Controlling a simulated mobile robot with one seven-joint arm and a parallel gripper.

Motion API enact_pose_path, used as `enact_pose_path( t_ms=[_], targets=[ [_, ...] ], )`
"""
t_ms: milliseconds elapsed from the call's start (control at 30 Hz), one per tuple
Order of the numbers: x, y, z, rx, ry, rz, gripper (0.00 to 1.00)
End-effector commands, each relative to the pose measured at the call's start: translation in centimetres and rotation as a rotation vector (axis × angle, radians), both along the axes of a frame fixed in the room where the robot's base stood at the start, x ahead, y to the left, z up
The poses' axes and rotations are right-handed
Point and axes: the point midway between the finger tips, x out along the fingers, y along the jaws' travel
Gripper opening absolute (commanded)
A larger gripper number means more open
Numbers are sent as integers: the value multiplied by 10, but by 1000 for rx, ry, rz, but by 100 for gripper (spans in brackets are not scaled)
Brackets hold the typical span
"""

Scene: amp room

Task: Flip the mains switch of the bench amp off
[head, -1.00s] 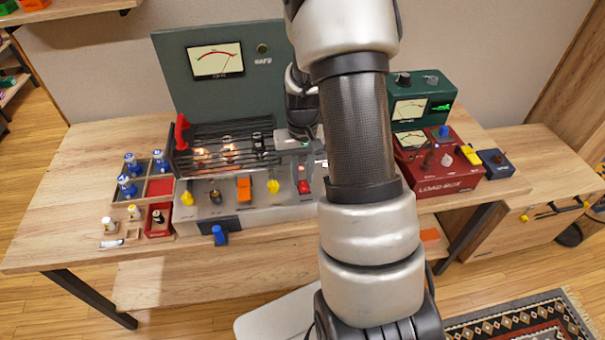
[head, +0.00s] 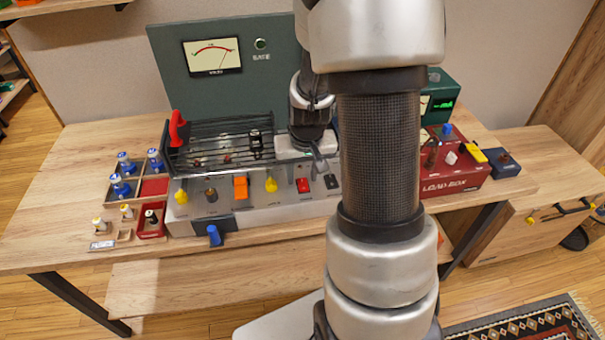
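The bench amp (head: 262,204) is a grey chassis with a dark green back panel, on the wooden bench. The tubes behind the wire guard (head: 215,140) look dark.
Yellow, orange and blue controls line the amp's front.

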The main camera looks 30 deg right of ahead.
Motion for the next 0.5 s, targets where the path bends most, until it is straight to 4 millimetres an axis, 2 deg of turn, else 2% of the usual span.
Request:
enact_pose_path(
  t_ms=[267,367,500],
  targets=[
    [-1,0,4,-1,-1,1,38],
    [-3,1,17,-1,-2,2,38],
    [-9,3,46,-2,-6,2,38]
  ],
)
